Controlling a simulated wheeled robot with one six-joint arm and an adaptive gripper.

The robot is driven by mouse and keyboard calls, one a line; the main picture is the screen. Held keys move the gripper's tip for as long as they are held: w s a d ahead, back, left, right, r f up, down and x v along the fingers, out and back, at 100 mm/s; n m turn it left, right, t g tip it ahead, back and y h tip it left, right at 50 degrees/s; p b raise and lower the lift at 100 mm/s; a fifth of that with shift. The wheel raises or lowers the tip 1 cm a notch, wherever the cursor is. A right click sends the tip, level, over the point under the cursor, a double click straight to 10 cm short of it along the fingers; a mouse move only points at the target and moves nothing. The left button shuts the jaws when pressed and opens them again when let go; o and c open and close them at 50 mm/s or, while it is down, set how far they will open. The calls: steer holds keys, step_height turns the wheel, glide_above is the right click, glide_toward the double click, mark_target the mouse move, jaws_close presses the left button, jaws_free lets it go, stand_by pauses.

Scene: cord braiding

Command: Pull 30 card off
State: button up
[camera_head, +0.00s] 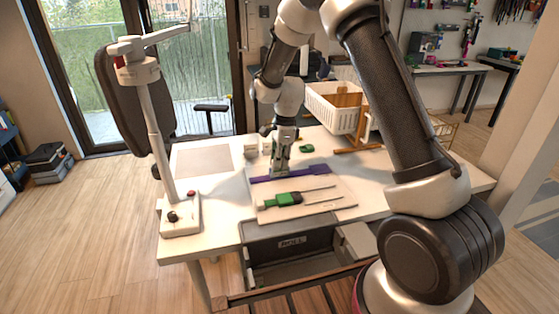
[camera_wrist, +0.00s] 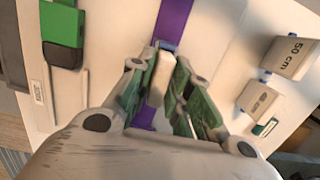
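My gripper (camera_wrist: 161,82) points down over the purple strip (camera_wrist: 174,22) in the wrist view. A cream block with a blue peg (camera_wrist: 160,74) sits on the strip between my fingertips. The fingers lie close along both its sides; I cannot tell whether they press on it. No number shows on this block, so I cannot confirm it is the 30 card. In the head view my gripper (camera_head: 281,172) stands at the purple strip (camera_head: 312,171), and the block is hidden there.
A block marked 50 cm (camera_wrist: 292,56) and a smaller labelled block (camera_wrist: 257,100) stand to the right in the wrist view. A green-handled tool (camera_head: 284,199) lies on the pale board in front of the strip. A white basket (camera_head: 335,108) stands behind, and a lamp-like stand (camera_head: 160,140) at left.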

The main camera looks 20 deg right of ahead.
jaws_close()
steer(key=shift+r, duration=0.2)
stand_by(0.3)
steer(key=shift+r, duration=2.85)
